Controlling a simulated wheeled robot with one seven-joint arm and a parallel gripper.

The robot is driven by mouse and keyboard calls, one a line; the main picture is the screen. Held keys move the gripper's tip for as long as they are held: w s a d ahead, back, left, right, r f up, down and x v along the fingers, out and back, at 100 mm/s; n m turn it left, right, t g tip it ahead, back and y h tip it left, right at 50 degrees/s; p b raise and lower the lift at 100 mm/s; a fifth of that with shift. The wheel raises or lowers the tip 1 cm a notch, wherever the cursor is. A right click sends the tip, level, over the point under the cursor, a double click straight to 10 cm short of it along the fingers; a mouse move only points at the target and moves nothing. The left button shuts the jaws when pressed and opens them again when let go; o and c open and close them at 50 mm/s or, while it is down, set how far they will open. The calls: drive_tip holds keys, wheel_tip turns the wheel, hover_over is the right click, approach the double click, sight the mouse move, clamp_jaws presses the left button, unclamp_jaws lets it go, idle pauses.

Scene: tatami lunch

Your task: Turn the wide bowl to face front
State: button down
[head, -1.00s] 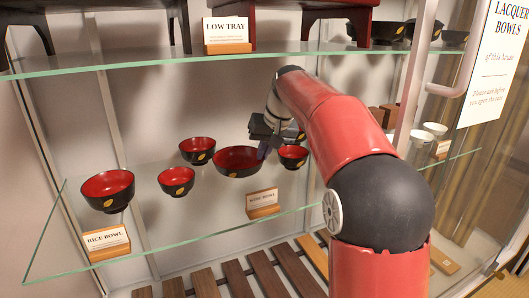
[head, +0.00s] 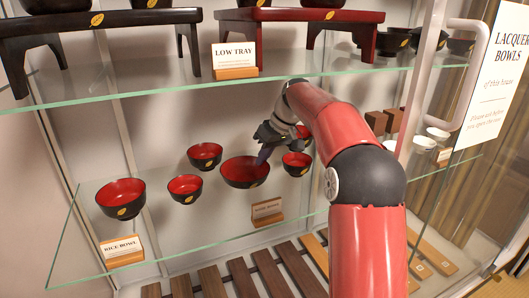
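The wide bowl (head: 240,180), black outside and red inside, stands upright on the lower glass shelf, in the middle of a group of smaller bowls. A small gold leaf mark seems to show low on its near side. My gripper (head: 264,156) reaches in from the right. A dark bluish finger points down at the bowl's right rim, over or inside it; I cannot tell whether it touches. The second finger is not clear, so the opening cannot be read.
Small bowls stand close by: one right (head: 296,166), one behind left (head: 204,155), one left (head: 185,190). A rice bowl (head: 120,200) is further left. Label cards (head: 123,250) (head: 267,212) stand in front. The upper glass shelf (head: 190,85) with low trays hangs above.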

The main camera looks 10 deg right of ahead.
drive_tip(key=shift+f, duration=0.55)
idle(0.4)
drive_tip(key=c, duration=1.6)
unclamp_jaws()
